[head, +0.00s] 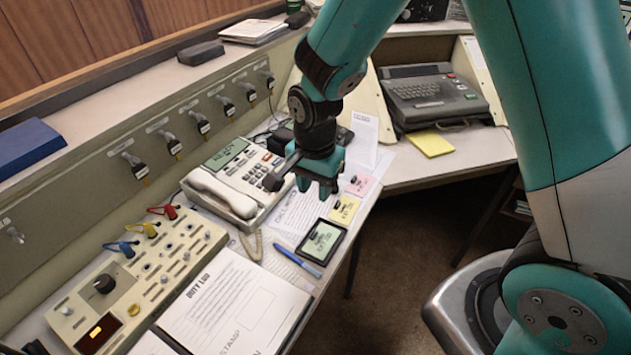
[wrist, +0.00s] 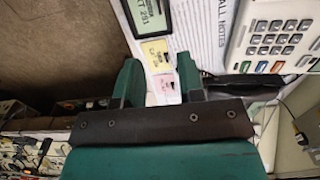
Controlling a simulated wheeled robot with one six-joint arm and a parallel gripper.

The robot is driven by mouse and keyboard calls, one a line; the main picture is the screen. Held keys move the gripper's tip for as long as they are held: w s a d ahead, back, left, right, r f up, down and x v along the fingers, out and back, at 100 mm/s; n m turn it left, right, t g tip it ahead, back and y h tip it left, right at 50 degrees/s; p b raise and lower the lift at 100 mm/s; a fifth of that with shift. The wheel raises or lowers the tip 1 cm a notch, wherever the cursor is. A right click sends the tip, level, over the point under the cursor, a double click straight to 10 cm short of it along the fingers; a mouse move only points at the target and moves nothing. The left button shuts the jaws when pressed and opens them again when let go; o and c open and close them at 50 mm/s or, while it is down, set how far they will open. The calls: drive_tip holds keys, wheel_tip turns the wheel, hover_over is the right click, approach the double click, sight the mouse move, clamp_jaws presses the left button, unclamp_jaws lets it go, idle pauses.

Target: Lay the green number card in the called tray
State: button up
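The green number card (head: 322,240) lies flat inside a small black-rimmed tray (head: 301,252) on the desk; both show at the top of the wrist view, the card (wrist: 151,12) inside the dark rim. A yellow card (head: 345,209) and a pink card (head: 359,185) lie in a row beyond the tray. My gripper (head: 318,188) is above the desk, pointing down, away from the green card. In the wrist view its two fingers (wrist: 157,80) are apart, with the pink card (wrist: 163,83) seen between them and nothing held.
A telephone (head: 236,183) stands left of my gripper. A blue pen (head: 297,262) and duty log (head: 235,305) lie near the tray, and papers cover the desk. A switch panel (head: 140,275) is at left, a keyboard terminal (head: 432,95) at back right. Open floor lies right of the desk edge.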

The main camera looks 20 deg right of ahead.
drive_tip(key=s+a+r+n+y, duration=0.2)
drive_tip(key=s+r+n, duration=0.7)
drive_tip(key=s+a+r+n+y, duration=0.2)
drive_tip(key=s+r+n, duration=0.7)
drive_tip(key=shift+s+a, duration=0.2)
drive_tip(key=shift+s, duration=0.1)
drive_tip(key=shift+r, duration=0.1)
drive_tip(key=shift+r, duration=0.2)
